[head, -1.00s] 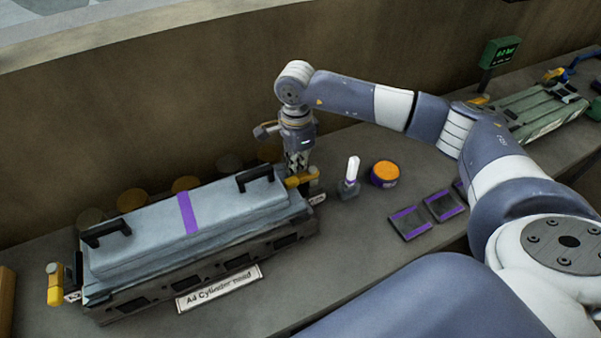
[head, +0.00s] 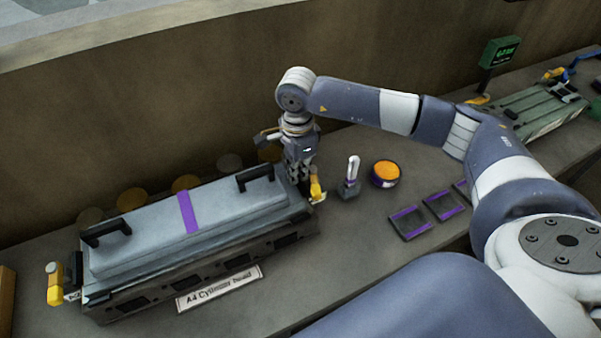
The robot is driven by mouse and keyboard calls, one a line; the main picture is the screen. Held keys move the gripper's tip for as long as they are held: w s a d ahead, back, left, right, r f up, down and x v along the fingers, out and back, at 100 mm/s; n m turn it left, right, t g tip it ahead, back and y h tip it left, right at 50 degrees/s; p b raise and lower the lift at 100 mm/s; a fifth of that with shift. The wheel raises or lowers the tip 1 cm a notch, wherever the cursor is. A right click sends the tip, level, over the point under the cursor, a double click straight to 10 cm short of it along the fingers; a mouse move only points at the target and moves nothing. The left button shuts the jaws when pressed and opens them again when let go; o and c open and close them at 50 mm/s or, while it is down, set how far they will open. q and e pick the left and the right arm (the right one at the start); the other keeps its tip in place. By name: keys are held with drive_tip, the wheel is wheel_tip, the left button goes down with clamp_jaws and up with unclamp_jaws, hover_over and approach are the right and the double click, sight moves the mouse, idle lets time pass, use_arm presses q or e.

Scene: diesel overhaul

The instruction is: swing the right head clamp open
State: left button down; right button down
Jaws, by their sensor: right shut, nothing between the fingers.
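The grey cylinder head (head: 150,237) with a purple stripe and two black handles lies on the bench at the left. The yellow right head clamp (head: 316,188) is at its right end, and its arm points toward the front of the bench, off the head's top. My right gripper (head: 302,186) points down, shut and empty, close beside the clamp on its left; I cannot tell whether they touch. The yellow left clamp (head: 55,284) stands at the head's left end, turned away from the top. My left gripper is not in view.
A small grey holder with a white-topped piece (head: 351,178) and an orange-topped round tin (head: 385,173) stand right of the clamp. Purple-edged trays (head: 410,224) lie farther right. A sign (head: 219,288) lies in front. Round orange discs (head: 132,199) are behind the head.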

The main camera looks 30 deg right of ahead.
drive_tip(key=shift+s, duration=0.25)
drive_tip(key=shift+s+d, duration=0.1)
drive_tip(key=shift+s, duration=0.05)
drive_tip(key=shift+w+b, duration=0.2)
drive_tip(key=shift+b, duration=0.25)
wheel_tip(320, 180, up, 8)
drive_tip(key=p, duration=0.4)
idle(0.7)
